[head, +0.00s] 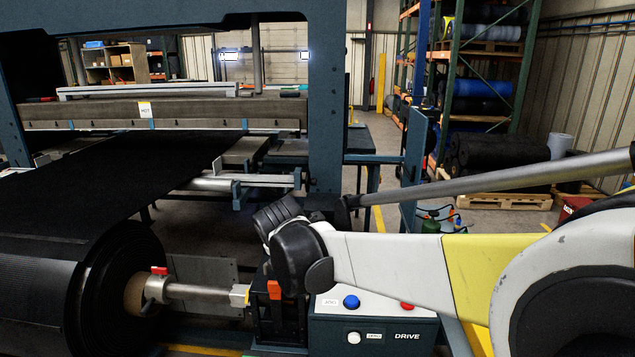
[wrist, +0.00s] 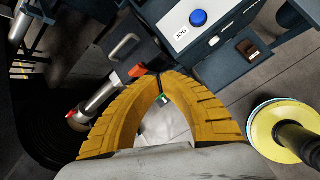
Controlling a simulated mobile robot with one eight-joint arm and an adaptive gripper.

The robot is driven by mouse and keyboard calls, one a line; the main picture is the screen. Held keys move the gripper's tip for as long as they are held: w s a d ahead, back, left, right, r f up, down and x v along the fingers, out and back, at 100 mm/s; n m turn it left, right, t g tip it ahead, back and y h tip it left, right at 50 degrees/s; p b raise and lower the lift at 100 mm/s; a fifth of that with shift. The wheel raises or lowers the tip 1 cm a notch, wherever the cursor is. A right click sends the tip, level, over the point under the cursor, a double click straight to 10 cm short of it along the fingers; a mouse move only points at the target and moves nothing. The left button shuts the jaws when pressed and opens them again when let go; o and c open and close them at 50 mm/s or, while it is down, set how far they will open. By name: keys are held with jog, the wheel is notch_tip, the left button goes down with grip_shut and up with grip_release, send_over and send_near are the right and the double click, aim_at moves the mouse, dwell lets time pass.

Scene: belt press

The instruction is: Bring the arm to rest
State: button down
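My arm reaches in from the right in the head view, a white and yellow link ending in a dark joint above the drive box. In the wrist view my gripper (wrist: 161,77) shows as two ribbed yellow fingers arching inward, with their tips together. I cannot make out the fingertips in the head view. The drive box (head: 375,332), with blue, red and white buttons, stands below the arm; its blue JOG button (wrist: 198,18) also shows in the wrist view.
A large black belt roll (head: 40,285) on a metal shaft (head: 195,292) lies left of the arm. The press frame (head: 325,110) rises behind. A yellow round base (wrist: 285,130) with a dark post is right of the fingers. Shelving (head: 480,70) stands at the back.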

jog(key=s+d+r+m+b, duration=0.1)
jog(key=s+d+r+m, duration=0.1)
jog(key=s+d+m, duration=0.6)
jog(key=s+d+r+m+b, duration=0.1)
jog(key=s+d+m, duration=0.45)
jog(key=d, duration=0.45)
jog(key=s+d+f+m, duration=0.2)
jog(key=s+d+m, duration=0.2)
jog(key=s+m, duration=0.2)
jog(key=s+d+f+m+b, duration=0.1)
jog(key=s+d+f+m, duration=0.2)
jog(key=s+m, duration=0.4)
jog(key=d+m, duration=0.1)
jog(key=m, duration=0.2)
jog(key=shift+s+f+t, duration=0.15)
jog(key=shift+f+t, duration=0.15)
